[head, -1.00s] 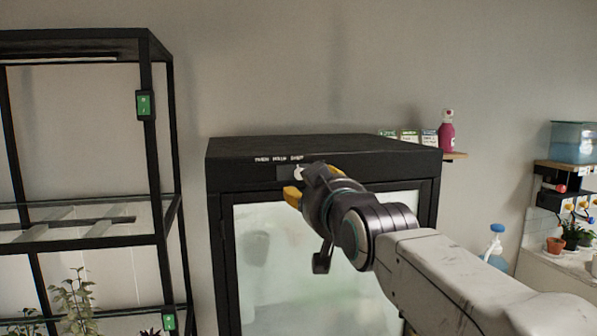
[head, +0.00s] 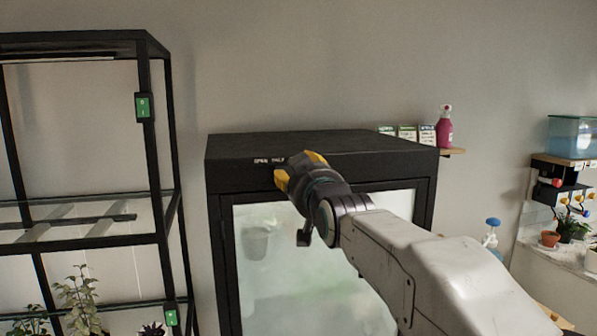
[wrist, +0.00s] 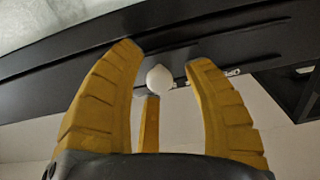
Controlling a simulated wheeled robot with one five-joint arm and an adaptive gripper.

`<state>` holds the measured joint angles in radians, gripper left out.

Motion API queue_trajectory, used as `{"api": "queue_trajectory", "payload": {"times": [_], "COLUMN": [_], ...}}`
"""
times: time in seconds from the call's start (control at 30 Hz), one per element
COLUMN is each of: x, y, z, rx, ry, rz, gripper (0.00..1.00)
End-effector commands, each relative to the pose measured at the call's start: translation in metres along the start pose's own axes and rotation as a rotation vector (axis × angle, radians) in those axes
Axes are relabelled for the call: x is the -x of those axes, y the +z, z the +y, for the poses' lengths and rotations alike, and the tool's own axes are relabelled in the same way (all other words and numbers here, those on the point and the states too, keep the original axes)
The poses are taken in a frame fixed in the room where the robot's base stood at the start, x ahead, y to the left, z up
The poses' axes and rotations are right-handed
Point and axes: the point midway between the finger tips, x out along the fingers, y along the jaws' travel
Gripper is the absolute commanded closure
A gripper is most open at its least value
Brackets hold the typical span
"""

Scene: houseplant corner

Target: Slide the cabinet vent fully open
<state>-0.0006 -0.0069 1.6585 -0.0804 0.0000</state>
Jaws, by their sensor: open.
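The black cabinet (head: 230,146) stands in the middle of the head view, with a frosted glass door (head: 265,240) below its top band. Small white labels (head: 268,161), apparently "OPEN" and "HALF", show on that band. My gripper (head: 297,168) is at the band just right of them and hides the vent there. In the wrist view, the white vent knob (wrist: 159,79) sits between the yellow fingers of my open gripper (wrist: 163,60), on a dark slide strip (wrist: 225,68). Gaps show on both sides of the knob. How far open the vent is, I cannot tell.
A black shelf rack (head: 160,130) with plants stands left of the cabinet. A small wall shelf (head: 452,152) with a pink spray bottle (head: 444,128) and seed-packet-like cards (head: 407,133) is behind its right side. A counter (head: 565,255) with pots is at far right.

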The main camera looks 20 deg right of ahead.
Motion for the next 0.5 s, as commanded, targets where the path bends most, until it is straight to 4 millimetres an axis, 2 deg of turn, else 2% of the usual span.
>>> {"api": "queue_trajectory", "payload": {"times": [0.23, 0.27, 0.5], "x": [-0.0006, -0.0006, -0.0004], "y": [0.0001, 0.0001, 0.0000], "z": [0.0000, 0.0000, 0.0000], "rx": [0.000, 0.000, 0.000], "ry": [0.000, 0.000, 0.000], "rz": [0.000, 0.000, 0.000], "gripper": [0.54, 0.51, 0.72]}}
